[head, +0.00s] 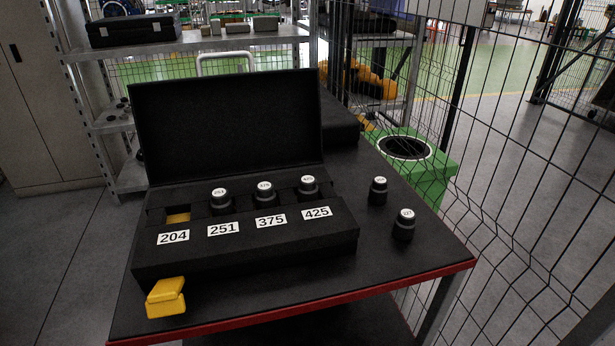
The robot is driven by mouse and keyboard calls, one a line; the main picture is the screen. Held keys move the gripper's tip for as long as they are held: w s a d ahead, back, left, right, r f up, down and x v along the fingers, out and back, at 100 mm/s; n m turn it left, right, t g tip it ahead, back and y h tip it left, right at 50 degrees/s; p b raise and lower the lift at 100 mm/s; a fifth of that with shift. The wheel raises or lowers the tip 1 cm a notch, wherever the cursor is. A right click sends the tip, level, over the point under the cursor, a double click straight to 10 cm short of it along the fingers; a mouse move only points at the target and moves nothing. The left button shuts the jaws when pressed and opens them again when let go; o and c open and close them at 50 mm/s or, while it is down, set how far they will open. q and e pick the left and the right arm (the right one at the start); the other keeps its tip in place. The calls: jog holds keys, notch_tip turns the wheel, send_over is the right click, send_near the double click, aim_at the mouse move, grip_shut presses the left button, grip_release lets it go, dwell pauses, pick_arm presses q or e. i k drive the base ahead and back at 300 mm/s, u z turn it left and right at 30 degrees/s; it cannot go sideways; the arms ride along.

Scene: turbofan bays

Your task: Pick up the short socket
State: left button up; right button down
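Two loose dark sockets with pale round labels stand upright on the black tabletop, right of the case. The back one (378,191) looks smaller; the front one (403,225) is nearer the table's right edge. I cannot read their labels for sure or tell for certain which is the short socket. An open black case (245,245) holds three sockets, in the places marked 251 (221,202), 375 (265,196) and 425 (308,188). The place marked 204 (178,217) holds no socket and shows a yellow bottom. Neither gripper is in view.
A yellow block (165,298) is at the case's front left corner. The table has a red front edge (300,314). A wire mesh fence (530,190) runs along the right. A green bin with a round opening (433,165) stands behind. The tabletop's front right is clear.

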aim_at(379, 190)
jog(key=z, duration=0.3)
jog(key=k, duration=1)
jog(key=z, duration=0.95)
jog(key=i, duration=0.85)
jog(key=u, duration=0.75)
jog(key=i, duration=0.5)
jog(key=u, duration=0.5)
